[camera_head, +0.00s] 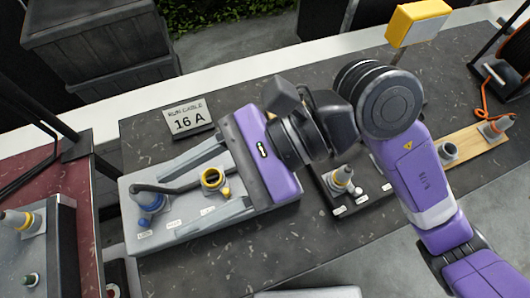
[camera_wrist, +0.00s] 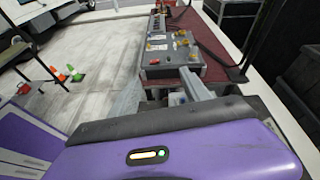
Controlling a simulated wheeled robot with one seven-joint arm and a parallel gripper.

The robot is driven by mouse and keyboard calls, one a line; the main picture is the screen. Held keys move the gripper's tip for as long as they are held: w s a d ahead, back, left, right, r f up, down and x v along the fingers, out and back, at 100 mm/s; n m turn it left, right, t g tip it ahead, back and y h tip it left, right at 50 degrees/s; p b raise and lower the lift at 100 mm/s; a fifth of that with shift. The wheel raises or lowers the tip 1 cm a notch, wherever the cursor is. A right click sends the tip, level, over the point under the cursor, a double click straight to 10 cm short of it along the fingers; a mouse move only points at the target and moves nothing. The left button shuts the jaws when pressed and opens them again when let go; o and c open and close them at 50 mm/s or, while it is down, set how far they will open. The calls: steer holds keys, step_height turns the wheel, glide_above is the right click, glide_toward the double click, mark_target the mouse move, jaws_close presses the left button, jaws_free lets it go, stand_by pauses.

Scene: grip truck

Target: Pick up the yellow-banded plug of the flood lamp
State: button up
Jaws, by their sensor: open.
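I cannot tell which belongs to the flood lamp. A yellow box-shaped head (camera_head: 416,22), perhaps the lamp, is at the top right. My gripper (camera_head: 169,204) is open, its fingers pointing left above a grey socket box (camera_head: 190,246). The fingers (camera_wrist: 160,76) also show in the wrist view, with nothing clearly held between them.
The wrist view shows a grey box (camera_wrist: 155,72) on a red table (camera_wrist: 225,74).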

steer(key=w+d+f+t+h, duration=0.2)
steer(key=w+d+f+h, duration=0.3)
steer(key=d+f, duration=0.35)
steer(key=n+t+h, duration=0.1)
steer(key=t+h, duration=0.2)
steer(key=h, duration=0.5)
glide_above(350, 168)
steer(key=f, duration=0.7)
steer(key=shift+s+a+f, duration=0.1)
steer(key=shift+a+f, duration=0.1)
steer(key=shift+f, duration=0.05)
steer(key=shift+d+f+p, duration=0.1)
steer(key=shift+f+p, duration=0.35)
steer(key=shift+f, duration=0.35)
steer(key=shift+f+p, duration=1.1)
steer(key=shift+f, duration=1.85)
jaws_close()
